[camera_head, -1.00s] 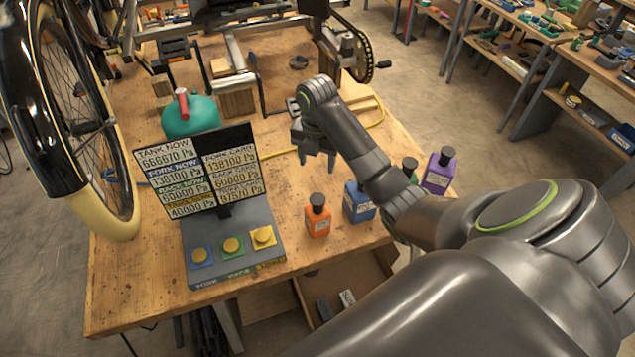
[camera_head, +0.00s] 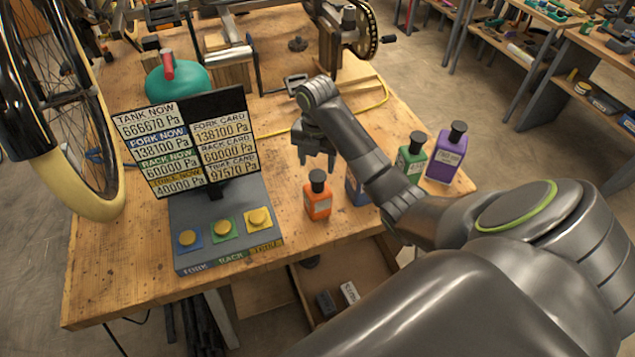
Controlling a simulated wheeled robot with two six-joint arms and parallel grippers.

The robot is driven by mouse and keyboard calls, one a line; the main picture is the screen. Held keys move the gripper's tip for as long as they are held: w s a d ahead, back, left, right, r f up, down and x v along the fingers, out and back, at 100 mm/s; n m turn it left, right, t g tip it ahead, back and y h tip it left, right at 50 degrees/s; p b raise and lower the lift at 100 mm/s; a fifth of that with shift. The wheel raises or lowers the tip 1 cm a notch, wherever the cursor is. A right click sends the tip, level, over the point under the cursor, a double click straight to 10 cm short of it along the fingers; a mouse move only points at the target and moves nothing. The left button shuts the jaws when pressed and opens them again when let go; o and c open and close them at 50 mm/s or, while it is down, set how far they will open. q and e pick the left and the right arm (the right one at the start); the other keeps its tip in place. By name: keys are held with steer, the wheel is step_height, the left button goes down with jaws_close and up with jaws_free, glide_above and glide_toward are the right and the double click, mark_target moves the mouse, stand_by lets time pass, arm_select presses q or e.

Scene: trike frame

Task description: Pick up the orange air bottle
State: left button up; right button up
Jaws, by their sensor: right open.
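The orange air bottle (camera_head: 317,201) stands upright on the wooden bench near its front edge, with a black cap. My right gripper (camera_head: 317,163) points down above the bench, just behind the orange bottle in the picture. Its fingers are apart and hold nothing. The bottle looks clear of the fingers. My left gripper is not in view.
A blue bottle (camera_head: 355,190) is partly hidden behind my right arm. A green bottle (camera_head: 411,158) and a purple bottle (camera_head: 447,155) stand further right. A panel with buttons (camera_head: 222,229) stands left of the orange bottle. A teal tank (camera_head: 178,80) and a wheel stand behind.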

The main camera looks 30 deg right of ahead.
mark_target(318, 175)
steer(key=shift+f+b, duration=0.85)
steer(key=shift+f, duration=0.5)
steer(key=shift+s+f, duration=0.15)
steer(key=shift+f, duration=1.95)
jaws_close()
